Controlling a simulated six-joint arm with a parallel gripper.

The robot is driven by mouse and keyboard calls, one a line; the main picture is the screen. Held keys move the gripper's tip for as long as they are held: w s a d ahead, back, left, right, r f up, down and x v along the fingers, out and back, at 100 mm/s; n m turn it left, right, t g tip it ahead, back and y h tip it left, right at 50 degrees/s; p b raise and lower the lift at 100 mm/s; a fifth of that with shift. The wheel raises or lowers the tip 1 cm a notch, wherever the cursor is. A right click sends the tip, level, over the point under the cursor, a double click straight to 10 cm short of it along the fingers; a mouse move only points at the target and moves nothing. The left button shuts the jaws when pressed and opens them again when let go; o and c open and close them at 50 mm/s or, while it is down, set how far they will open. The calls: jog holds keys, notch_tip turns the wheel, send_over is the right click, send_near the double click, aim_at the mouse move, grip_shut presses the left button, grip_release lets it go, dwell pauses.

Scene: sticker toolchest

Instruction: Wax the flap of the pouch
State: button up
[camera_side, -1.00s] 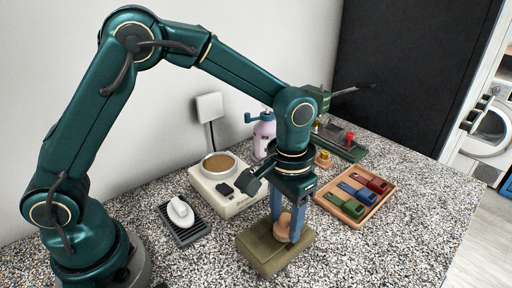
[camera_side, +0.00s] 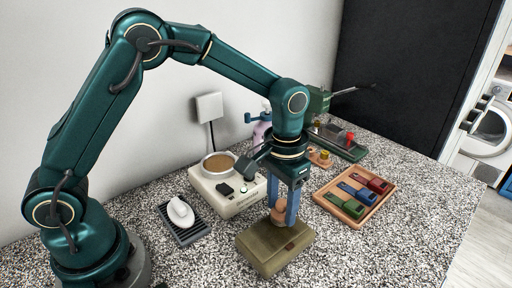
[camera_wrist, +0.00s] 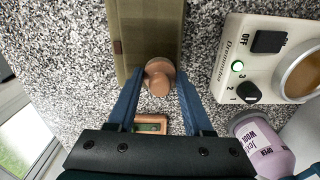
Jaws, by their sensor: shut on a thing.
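The olive pouch (camera_side: 264,248) lies flat on the speckled counter, with a small brown mark near its right edge. It also shows at the top of the wrist view (camera_wrist: 150,25). My gripper (camera_side: 280,214) is shut on a tan, round-knobbed tool (camera_side: 279,211). In the wrist view the tool (camera_wrist: 158,78) sits between the blue fingertips, at the pouch's near edge. The side view shows it over the pouch's back edge; whether it touches the pouch cannot be told. The tool's underside is hidden.
A cream warmer (camera_side: 228,200) with a round brown-filled pan (camera_side: 217,163) and lit green light stands behind. A wooden tray (camera_side: 328,206) of coloured blocks is right. A white object (camera_side: 180,211) on a dark rack is left. A lilac bottle (camera_wrist: 262,146) stands nearby. The front counter is clear.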

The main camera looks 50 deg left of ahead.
jog(key=a, duration=0.2)
jog(key=shift+a, duration=0.3)
notch_tip(320, 180, up, 8)
dwell(0.5)
dwell(0.6)
